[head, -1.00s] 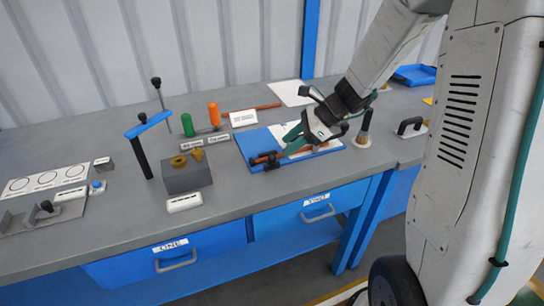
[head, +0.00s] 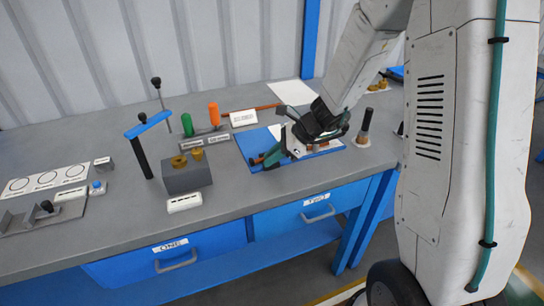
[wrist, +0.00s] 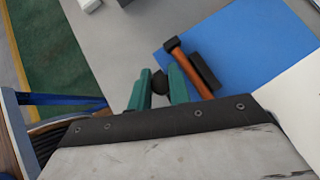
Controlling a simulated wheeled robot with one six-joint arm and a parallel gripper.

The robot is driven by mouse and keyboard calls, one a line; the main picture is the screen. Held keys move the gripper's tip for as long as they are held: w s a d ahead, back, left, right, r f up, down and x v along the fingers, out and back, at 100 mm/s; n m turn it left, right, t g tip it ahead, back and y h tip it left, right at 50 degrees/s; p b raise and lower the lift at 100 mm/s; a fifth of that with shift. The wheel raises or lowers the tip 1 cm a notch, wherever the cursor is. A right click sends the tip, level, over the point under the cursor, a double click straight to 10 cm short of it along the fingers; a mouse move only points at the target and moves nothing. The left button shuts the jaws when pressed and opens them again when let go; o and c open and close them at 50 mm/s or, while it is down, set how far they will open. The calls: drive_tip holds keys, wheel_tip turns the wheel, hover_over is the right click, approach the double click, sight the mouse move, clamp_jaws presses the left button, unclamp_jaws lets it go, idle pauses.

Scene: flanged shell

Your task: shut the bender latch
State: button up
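A blue plate (head: 248,145) on the bench carries a copper-coloured tube and small black fittings; I take it as the bender. The tube (wrist: 190,68) and a black block (wrist: 205,68) beside it show in the wrist view. My gripper (head: 272,156) is low over the plate's front left part. In the wrist view its green fingers (wrist: 158,77) stand apart, either side of a round black knob (wrist: 159,83), possibly the latch handle. I cannot tell whether they touch it.
Left of the plate stand a grey block (head: 187,178) with brass parts, green (head: 187,124) and orange (head: 214,114) handles, and a blue-barred tool (head: 147,125). A dark upright handle (head: 366,122) stands close right of my wrist.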

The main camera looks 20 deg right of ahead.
clamp_jaws()
drive_tip(key=shift+w, duration=1.45)
drive_tip(key=o, duration=0.8)
unclamp_jaws()
drive_tip(key=shift+w, duration=0.1)
drive_tip(key=v, duration=0.7)
drive_tip(key=shift+d+r, duration=0.25)
drive_tip(key=shift+d, duration=0.05)
